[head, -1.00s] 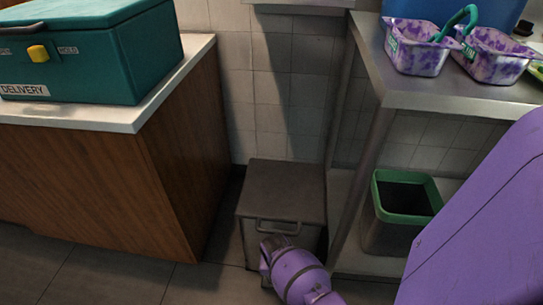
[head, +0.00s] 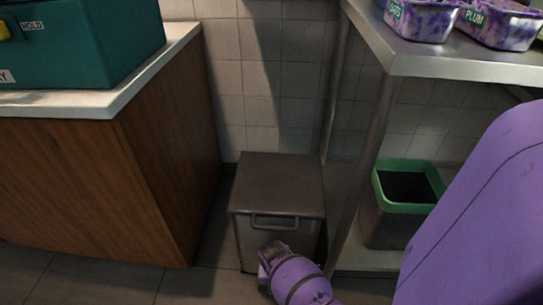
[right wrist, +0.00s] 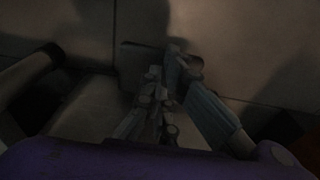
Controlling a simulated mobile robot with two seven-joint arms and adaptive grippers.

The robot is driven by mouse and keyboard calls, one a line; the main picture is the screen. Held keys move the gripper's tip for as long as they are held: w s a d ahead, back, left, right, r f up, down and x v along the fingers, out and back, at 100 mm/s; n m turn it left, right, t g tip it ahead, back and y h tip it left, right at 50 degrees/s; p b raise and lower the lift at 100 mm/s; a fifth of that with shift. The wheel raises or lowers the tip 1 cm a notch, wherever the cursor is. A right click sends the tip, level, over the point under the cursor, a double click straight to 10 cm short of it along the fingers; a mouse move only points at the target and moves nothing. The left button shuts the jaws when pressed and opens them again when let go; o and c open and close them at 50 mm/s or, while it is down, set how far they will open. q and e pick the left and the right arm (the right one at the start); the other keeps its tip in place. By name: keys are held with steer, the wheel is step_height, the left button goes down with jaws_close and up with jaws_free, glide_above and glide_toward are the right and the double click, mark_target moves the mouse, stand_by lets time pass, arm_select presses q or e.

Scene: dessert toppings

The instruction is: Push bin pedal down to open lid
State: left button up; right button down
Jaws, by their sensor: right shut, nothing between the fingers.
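The bin (head: 252,183) is a grey metal box on the floor between the wooden counter and the steel shelf. Its lid is shut, and a handle (head: 275,221) shows on its front. My right gripper is low at the bin's front in the head view, where the purple wrist hides much of it. In the right wrist view my right gripper (right wrist: 165,82) is shut and empty, pointing at a flat dark plate (right wrist: 132,62) near the tiled floor. This may be the pedal; the picture is too dark to tell, or to show contact. My left gripper is out of view.
The wooden counter (head: 100,185) with a teal delivery box (head: 90,50) stands left. The steel shelf (head: 440,68) stands right, with purple-marbled tubs (head: 420,22) on top and a green-rimmed bin (head: 405,207) below. My purple arm covers the lower right.

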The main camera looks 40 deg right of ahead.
steer(key=shift+f, duration=0.1)
stand_by(0.3)
step_height(320, 180, down, 4)
steer(key=b, duration=0.2)
steer(key=shift+s+f+b, duration=0.1)
steer(key=shift+f+b, duration=0.1)
steer(key=shift+b, duration=0.2)
steer(key=shift+s+r, duration=0.1)
steer(key=shift+r, duration=0.05)
steer(key=s+a+p, duration=0.1)
steer(key=a+r+p, duration=0.1)
steer(key=p, duration=0.1)
steer(key=shift+s+a+r, duration=0.1)
steer(key=shift+s+a, duration=0.05)
steer(key=shift+s, duration=0.2)
step_height(320, 180, up, 12)
steer(key=shift+s+a, duration=0.35)
steer(key=shift+a, duration=0.1)
